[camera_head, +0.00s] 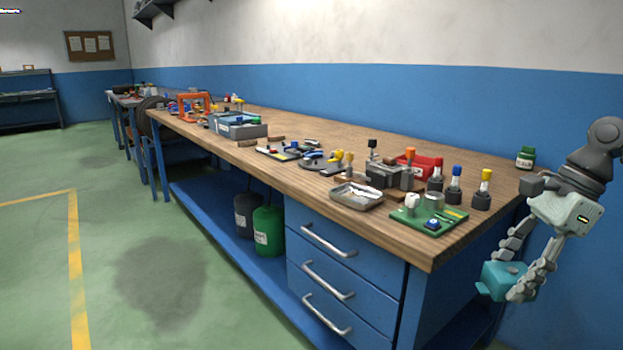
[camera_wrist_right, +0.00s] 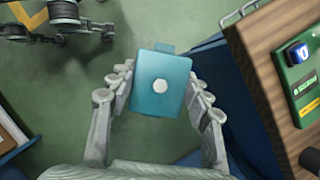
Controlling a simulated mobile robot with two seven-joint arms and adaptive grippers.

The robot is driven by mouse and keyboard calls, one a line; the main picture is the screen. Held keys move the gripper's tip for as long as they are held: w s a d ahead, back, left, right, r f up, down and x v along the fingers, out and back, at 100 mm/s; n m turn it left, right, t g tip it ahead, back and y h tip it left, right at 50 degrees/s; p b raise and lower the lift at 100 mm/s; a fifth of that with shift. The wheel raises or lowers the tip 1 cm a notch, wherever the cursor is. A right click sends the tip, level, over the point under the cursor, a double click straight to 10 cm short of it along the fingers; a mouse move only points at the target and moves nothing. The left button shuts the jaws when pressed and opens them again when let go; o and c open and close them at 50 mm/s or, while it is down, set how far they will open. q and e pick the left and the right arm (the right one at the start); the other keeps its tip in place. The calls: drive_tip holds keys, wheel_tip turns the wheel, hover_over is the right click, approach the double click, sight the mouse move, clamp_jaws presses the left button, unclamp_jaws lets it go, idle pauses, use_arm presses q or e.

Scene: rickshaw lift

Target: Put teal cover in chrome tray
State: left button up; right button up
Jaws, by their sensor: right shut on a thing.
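The teal cover (camera_head: 503,280) is a small boxy piece in the fingers of my right gripper (camera_head: 520,272), off the right end of the workbench and lower than its top. In the right wrist view the teal cover (camera_wrist_right: 161,84) shows a flat face with a pale hexagonal spot and a tab at its far edge. The fingers of my right gripper (camera_wrist_right: 160,100) are on either side of it. The chrome tray (camera_head: 357,195), shallow and shiny, lies on the bench near its front edge, left of the green circuit board. My left gripper is not in view.
The workbench (camera_head: 300,165) is crowded. Beside the tray are a green board (camera_head: 440,221), a grey vise-like block (camera_head: 390,174), a red bin (camera_head: 417,166) and several colour-topped tools (camera_head: 482,190). The floor in front is clear.

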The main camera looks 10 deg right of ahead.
drive_tip(key=w+a+f+n+g+h, duration=0.1)
drive_tip(key=a+f+n, duration=0.4)
drive_tip(key=a+n, duration=0.5)
drive_tip(key=w+a+f+n+g+h, duration=0.2)
drive_tip(key=a+f+n, duration=0.4)
drive_tip(key=a+n, duration=0.5)
drive_tip(key=g+h, duration=0.1)
drive_tip(key=g, duration=0.1)
drive_tip(key=shift+w+f+g, duration=0.2)
drive_tip(key=shift+w+g, duration=0.05)
drive_tip(key=shift+g, duration=0.05)
drive_tip(key=shift+a, duration=0.1)
